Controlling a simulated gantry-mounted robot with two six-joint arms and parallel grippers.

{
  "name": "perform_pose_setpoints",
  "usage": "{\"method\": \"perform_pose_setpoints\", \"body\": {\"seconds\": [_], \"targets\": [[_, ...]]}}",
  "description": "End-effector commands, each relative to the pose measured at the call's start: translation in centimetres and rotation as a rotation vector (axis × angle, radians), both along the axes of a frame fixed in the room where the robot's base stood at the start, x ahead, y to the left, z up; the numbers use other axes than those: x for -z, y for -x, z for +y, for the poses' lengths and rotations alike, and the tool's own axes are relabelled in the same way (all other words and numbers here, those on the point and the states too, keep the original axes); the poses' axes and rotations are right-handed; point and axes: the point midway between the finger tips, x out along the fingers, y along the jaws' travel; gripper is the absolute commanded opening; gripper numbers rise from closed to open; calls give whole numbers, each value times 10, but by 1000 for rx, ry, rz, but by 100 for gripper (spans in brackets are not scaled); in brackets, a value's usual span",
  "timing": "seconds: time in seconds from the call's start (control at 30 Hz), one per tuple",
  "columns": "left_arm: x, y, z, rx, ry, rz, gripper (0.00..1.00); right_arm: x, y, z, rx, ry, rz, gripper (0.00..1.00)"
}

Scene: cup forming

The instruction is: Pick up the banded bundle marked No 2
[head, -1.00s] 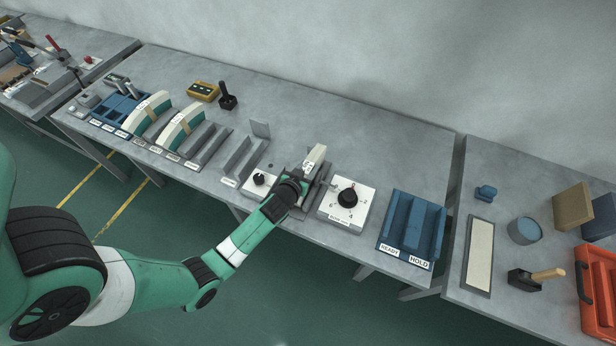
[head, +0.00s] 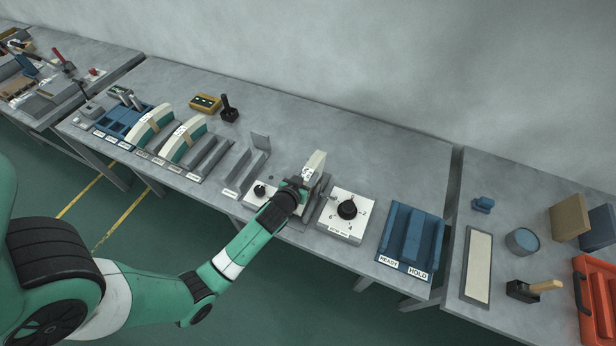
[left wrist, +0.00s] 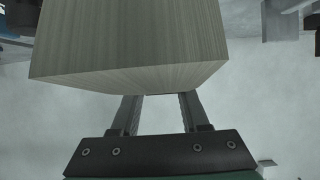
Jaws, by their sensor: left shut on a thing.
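My left gripper (head: 303,182) is shut on a pale, finely ribbed bundle (head: 317,161) over the bench, between two white control boxes. Small dark marks show on its near side, but I cannot read its number. In the left wrist view, the bundle (left wrist: 130,40) fills the upper middle, with the gripper fingers (left wrist: 158,108) reaching up to its lower edge. Two cream-and-green banded bundles, a left one (head: 143,129) and a right one (head: 178,146), stand in the rack at left. My right gripper is not in view.
A white box with a black dial (head: 347,208) stands right of the gripper, and a smaller knob box (head: 259,192) left of it. A blue tray labelled READY and HOLD (head: 407,237) lies further right. A grey upright stand (head: 245,172) is at left.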

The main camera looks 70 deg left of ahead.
Motion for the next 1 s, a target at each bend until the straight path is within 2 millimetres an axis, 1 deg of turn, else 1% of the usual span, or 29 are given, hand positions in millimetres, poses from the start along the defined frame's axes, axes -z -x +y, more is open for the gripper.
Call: {"method": "perform_pose_setpoints", "body": {"seconds": [0.03, 0.23, 0.4, 0.53, 0.6, 0.73, 1.0], "targets": [[-14, 4, -7, 3, -2, -3, 0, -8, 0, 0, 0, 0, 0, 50], [-54, 25, -32, 5, -2, -5, 0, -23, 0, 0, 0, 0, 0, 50], [-69, 53, -66, 8, -2, 0, 0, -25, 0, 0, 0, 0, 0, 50], [-81, 70, -86, 6, -1, 0, 0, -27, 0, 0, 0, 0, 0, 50], [-89, 76, -93, 5, 0, 3, 0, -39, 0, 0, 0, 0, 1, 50], [-91, 83, -100, 3, -1, 1, 0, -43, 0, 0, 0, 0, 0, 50], [-89, 84, -101, 1, -1, -2, 0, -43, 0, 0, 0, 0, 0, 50]]}}
